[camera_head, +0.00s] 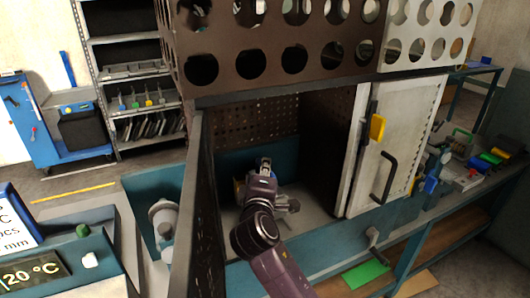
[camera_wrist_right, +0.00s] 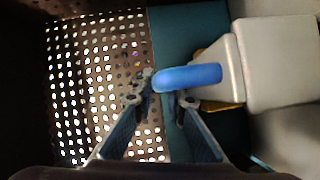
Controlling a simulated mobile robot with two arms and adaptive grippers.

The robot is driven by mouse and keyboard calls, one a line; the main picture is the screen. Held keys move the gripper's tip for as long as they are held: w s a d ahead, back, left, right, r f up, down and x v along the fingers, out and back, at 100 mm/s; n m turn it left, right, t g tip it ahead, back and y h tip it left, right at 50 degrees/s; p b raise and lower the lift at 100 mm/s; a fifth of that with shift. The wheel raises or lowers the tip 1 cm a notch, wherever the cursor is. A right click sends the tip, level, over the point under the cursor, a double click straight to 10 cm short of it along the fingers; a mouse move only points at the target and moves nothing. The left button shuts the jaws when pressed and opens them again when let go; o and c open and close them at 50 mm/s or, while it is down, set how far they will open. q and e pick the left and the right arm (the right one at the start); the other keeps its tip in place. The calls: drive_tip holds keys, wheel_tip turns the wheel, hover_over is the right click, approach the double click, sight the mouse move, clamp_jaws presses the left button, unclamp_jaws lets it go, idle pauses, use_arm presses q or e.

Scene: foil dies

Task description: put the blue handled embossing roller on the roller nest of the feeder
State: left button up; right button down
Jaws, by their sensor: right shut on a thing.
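My right gripper (camera_wrist_right: 160,98) is shut on the blue handle (camera_wrist_right: 188,77) of the embossing roller. The handle lies across the fingertips and meets a pale grey block (camera_wrist_right: 282,62). I cannot tell whether this block is the roller's body or part of the feeder. A bit of yellow (camera_wrist_right: 232,106) shows under it. In the head view my right gripper (camera_head: 264,168) is inside the open enclosure, near its back wall. My arm hides most of the feeder; grey parts (camera_head: 288,204) show beside the gripper. The roller nest cannot be made out. My left gripper is not in view.
A perforated dark back wall (camera_wrist_right: 95,85) and teal panel (camera_head: 237,163) stand close behind the gripper. The enclosure's left wall (camera_head: 194,220) and open white door (camera_head: 395,145) with a black handle flank the opening. A bench (camera_head: 452,195) with tools stands right.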

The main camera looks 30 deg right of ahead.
drive_tip(key=shift+f, duration=2.5)
drive_tip(key=c, duration=2.3)
unclamp_jaws()
drive_tip(key=shift+f, duration=0.25)
drive_tip(key=o, duration=0.4)
drive_tip(key=shift+r, duration=0.1)
drive_tip(key=shift+c, duration=0.2)
drive_tip(key=b+v, duration=0.2)
drive_tip(key=v, duration=1)
